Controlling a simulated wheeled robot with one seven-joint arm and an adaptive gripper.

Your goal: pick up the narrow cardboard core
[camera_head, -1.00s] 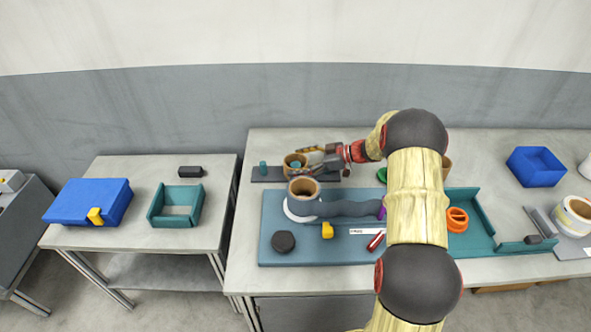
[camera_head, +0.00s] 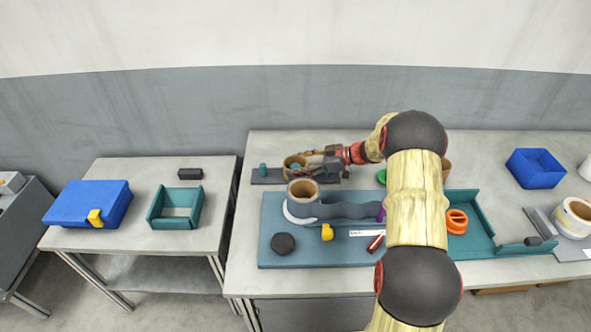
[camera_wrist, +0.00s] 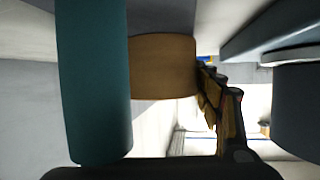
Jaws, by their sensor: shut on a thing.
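The narrow cardboard core (camera_head: 291,161) is a brown tube over the dark grey strip at the back of the main table. A teal piece shows at its opening. My gripper (camera_head: 308,164) reaches it from the right and is shut on it. In the wrist view the core (camera_wrist: 163,68) lies against a yellow-and-black finger on its right. The other finger is not clearly seen. A teal cylinder (camera_wrist: 93,85) stands large in front, left of the core. Whether the core touches the strip cannot be told.
A small teal post (camera_head: 263,169) stands left of the held core. Teal walls (camera_head: 475,215) stand at right.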

